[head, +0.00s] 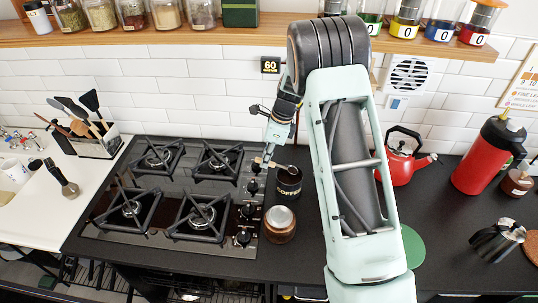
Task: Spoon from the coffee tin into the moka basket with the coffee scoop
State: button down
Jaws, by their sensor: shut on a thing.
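The black coffee tin (288,187), with pale lettering on its side, stands on the dark counter just right of the hob. My gripper (268,157) is above and left of the tin, shut on the coffee scoop (278,165). The scoop extends right from the jaws, its far end at the tin's mouth. I cannot tell whether it holds coffee. A silver round piece, apparently the moka basket (281,217), sits in a brown round holder (281,236) in front of the tin. Its contents are unclear.
The gas hob (165,240) with several burners lies left. A shelf with jars (165,14) runs above. A green disc (412,246) lies right of my arm.

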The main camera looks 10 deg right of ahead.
jog(key=shift+w+a+r+h+p, duration=0.1)
jog(key=shift+a+r+h+p, duration=0.2)
jog(key=shift+r+p, duration=0.45)
jog(key=shift+w+a+r+h+p, duration=0.1)
jog(key=shift+a+r+h+p, duration=0.15)
jog(key=shift+r+p, duration=0.45)
jog(key=shift+a+r+g+h+p, duration=0.25)
jog(key=shift+r+g+h+p, duration=0.1)
jog(key=shift+r+p, duration=0.15)
jog(key=shift+f, duration=0.1)
